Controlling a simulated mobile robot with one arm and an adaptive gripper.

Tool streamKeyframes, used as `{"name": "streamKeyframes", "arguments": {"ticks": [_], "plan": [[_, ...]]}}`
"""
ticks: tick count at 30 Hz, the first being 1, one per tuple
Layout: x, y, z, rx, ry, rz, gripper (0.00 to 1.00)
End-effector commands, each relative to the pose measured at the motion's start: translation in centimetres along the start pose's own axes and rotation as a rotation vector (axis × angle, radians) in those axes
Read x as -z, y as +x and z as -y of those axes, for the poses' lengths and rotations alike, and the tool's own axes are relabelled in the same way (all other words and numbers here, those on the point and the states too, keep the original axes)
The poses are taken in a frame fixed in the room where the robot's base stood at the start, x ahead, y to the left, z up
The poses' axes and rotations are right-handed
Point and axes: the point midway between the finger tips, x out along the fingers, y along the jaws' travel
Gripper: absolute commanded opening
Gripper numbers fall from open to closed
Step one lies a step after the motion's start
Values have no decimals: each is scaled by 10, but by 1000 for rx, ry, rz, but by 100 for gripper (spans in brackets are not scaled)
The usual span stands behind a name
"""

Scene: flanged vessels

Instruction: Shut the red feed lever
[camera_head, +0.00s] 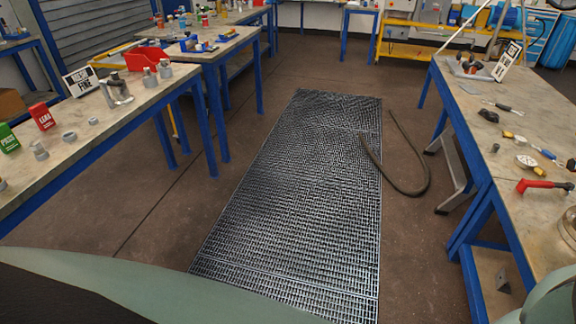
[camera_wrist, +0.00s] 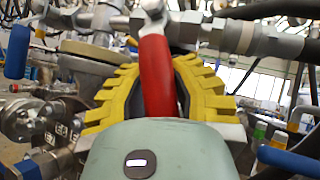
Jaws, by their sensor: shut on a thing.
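The red feed lever (camera_wrist: 155,72) stands nearly upright in the middle of the wrist view. Its upper end meets a grey metal fitting (camera_wrist: 153,12) on a horizontal pipe line. My gripper (camera_wrist: 160,82) has yellow ribbed fingers on both sides of the lever and is shut on it. The lower end of the lever is hidden behind my gripper's grey-green body. My gripper does not show in the head view.
Blue handles hang at the left (camera_wrist: 17,50) and lower right (camera_wrist: 290,161) of the wrist view, close to my gripper. A flanged metal valve (camera_wrist: 22,120) is at left. In the head view, a floor grating (camera_head: 290,190) lies between workbenches, with a hose (camera_head: 405,185) beside it.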

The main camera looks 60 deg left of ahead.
Motion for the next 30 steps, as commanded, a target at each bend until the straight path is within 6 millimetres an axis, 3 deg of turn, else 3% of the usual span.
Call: {"name": "streamKeyframes", "arguments": {"ticks": [10, 30], "plan": [[3, 2, -24, 174, 187, 50, 0], [-2, 9, -30, 259, 272, 77, 0]]}}
